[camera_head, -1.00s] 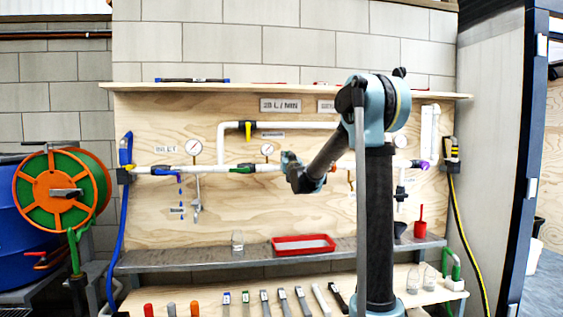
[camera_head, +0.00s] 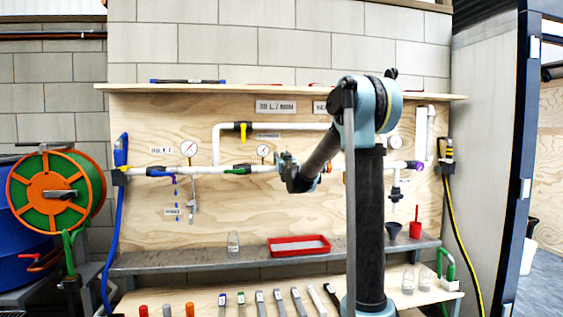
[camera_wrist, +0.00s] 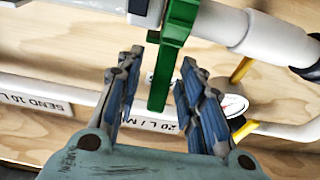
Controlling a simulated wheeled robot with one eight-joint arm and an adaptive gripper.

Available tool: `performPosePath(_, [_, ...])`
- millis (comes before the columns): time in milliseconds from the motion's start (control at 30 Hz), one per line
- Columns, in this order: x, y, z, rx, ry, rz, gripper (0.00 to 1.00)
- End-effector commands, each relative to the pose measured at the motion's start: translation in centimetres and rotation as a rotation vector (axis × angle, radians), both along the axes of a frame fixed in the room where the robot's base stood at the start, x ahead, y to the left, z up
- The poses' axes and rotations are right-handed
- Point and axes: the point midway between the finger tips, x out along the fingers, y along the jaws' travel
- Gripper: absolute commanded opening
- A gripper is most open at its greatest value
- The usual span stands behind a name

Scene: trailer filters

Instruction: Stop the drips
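White pipework (camera_head: 205,170) runs across a plywood board. Blue drops (camera_head: 176,192) hang in a line below the pipe's left part, under a blue valve handle (camera_head: 158,172). A green valve handle (camera_head: 238,169) sits right of it. My gripper (camera_head: 283,163) is at the pipe near the middle of the board and hides what is behind it. In the wrist view my gripper (camera_wrist: 157,78) is open, its fingers on either side of a green lever (camera_wrist: 170,60). I cannot tell whether they touch it, or whether it is the green handle in the head view.
A grey shelf (camera_head: 200,258) below holds a glass jar (camera_head: 233,242) and a red tray (camera_head: 299,246). Several tools lie on the lower bench (camera_head: 205,298). A hose reel (camera_head: 56,192) stands left. Gauges (camera_head: 189,148) and a yellow valve handle (camera_head: 242,131) are on the pipes.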

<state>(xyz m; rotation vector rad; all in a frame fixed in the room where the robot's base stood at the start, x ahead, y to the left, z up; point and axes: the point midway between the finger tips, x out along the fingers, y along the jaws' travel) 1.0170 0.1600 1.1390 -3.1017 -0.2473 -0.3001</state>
Motion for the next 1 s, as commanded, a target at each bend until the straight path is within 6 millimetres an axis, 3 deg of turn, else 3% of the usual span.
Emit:
performPosePath(267, [-2.3, -0.4, -0.5, -0.001, 0.000, 0.000, 0.35])
performPosePath(700, [-9.3, -1.6, -2.0, 0.001, 0.001, 0.000, 0.35])
performPosePath(1000, [-11.3, -1.9, -2.4, 0.000, 0.001, 0.000, 0.35])
